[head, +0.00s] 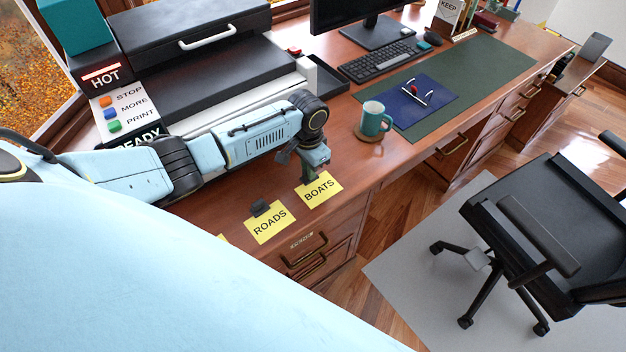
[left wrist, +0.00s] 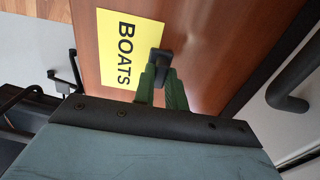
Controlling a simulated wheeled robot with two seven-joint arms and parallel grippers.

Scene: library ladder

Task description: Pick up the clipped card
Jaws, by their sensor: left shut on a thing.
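A yellow card reading BOATS (head: 325,192) lies near the front edge of the wooden desk, and it also shows in the left wrist view (left wrist: 120,45). A black clip (left wrist: 160,56) sits on its edge in that view. My left gripper (left wrist: 163,72) is shut on this clip, its green fingers on either side. In the head view my left gripper (head: 315,172) points down over the card and hides its clip. A second yellow card, ROADS (head: 269,224), lies to the left with its own black clip (head: 261,207). My right gripper is not in view.
A teal mug (head: 375,122) stands on a coaster right of the gripper. Behind are a printer (head: 230,75), a keyboard (head: 378,62) and a blue folder (head: 440,104) on a green mat. A black chair (head: 540,225) stands in front on the floor.

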